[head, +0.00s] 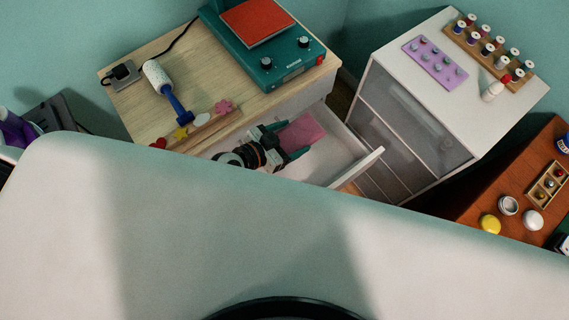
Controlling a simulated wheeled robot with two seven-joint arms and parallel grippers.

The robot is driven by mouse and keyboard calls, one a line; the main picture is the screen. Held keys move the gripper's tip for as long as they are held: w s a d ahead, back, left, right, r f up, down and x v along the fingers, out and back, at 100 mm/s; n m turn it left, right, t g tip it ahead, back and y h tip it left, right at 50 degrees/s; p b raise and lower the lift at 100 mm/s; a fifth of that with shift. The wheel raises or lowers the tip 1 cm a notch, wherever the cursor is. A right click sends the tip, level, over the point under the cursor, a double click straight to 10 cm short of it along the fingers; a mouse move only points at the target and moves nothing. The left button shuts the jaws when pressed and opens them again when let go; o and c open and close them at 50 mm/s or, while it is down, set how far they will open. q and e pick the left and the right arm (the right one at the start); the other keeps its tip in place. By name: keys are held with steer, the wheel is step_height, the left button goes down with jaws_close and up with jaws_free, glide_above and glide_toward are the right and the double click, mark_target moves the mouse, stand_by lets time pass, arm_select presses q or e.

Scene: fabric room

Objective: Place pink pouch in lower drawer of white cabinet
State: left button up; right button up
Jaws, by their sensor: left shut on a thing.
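The pink pouch (302,131) lies flat over the open white drawer (330,163), inside its outline. My left gripper (286,142) reaches in from the left with teal fingers and is shut on the pouch's near edge. I cannot tell whether the pouch touches the drawer floor. The open drawer belongs to the white cabinet (305,99) with a light wood top, and a closed white front shows above it. The drawer's near left part is hidden by my arm and body. My right gripper is not in view.
On the wood top (135,62) stand a teal device (268,50) with a red plate, a lint roller (165,88) and small coloured shapes. A second white unit (400,110) with grey drawers stands close right of the open drawer. A brown table (510,190) holds small jars.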

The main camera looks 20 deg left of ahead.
arm_select(q)
steer(key=f+b, duration=0.5)
steer(key=f, duration=0.4)
steer(key=f+b, duration=0.5)
steer(key=f, duration=0.5)
steer(key=shift+w+f+b, duration=0.2)
steer(key=shift+f+b, duration=0.05)
steer(key=shift+b, duration=0.15)
step_height(320, 180, down, 4)
steer(key=shift+f+b, duration=0.25)
steer(key=shift+b, duration=0.8)
steer(key=shift+f, duration=0.2)
steer(key=o, duration=1)
steer(key=shift+r, duration=0.15)
